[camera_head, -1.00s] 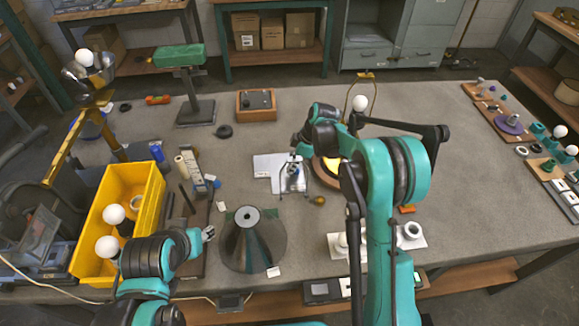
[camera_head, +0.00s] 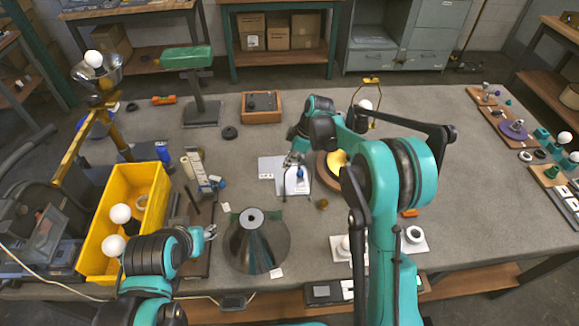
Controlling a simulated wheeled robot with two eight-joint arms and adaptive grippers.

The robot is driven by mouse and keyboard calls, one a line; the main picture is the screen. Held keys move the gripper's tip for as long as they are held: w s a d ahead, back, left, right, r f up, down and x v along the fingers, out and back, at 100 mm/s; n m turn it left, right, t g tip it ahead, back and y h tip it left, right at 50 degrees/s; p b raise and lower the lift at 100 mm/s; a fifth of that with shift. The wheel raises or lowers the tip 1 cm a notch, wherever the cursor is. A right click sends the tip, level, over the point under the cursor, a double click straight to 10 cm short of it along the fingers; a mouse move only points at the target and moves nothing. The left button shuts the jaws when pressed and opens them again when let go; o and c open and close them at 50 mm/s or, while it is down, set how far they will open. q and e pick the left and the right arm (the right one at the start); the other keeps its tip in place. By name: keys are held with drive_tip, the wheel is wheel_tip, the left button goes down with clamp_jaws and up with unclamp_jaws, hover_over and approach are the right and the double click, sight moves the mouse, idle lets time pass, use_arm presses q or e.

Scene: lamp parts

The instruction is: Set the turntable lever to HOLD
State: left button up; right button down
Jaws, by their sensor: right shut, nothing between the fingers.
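The turntable (camera_head: 323,173) is a round wooden disc with a yellow patch on top, partly hidden behind my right arm. No HOLD mark can be read. My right gripper (camera_head: 291,182) is shut and empty, pointing down over the plate at the turntable's left. My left gripper (camera_head: 210,232) is left of the dark cone shade, far from the turntable; its jaws are too small to read.
A dark cone shade (camera_head: 258,245) stands at front centre. A yellow bin (camera_head: 98,205) is at the left. A bulb (camera_head: 366,104) in a brass frame stands behind my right arm. White fittings (camera_head: 414,235) lie front right. The table right of my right arm is mostly clear.

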drive_tip(key=p+v, duration=0.1)
drive_tip(key=v, duration=0.5)
drive_tip(key=shift+w, duration=0.2)
drive_tip(key=shift+d+r, duration=0.1)
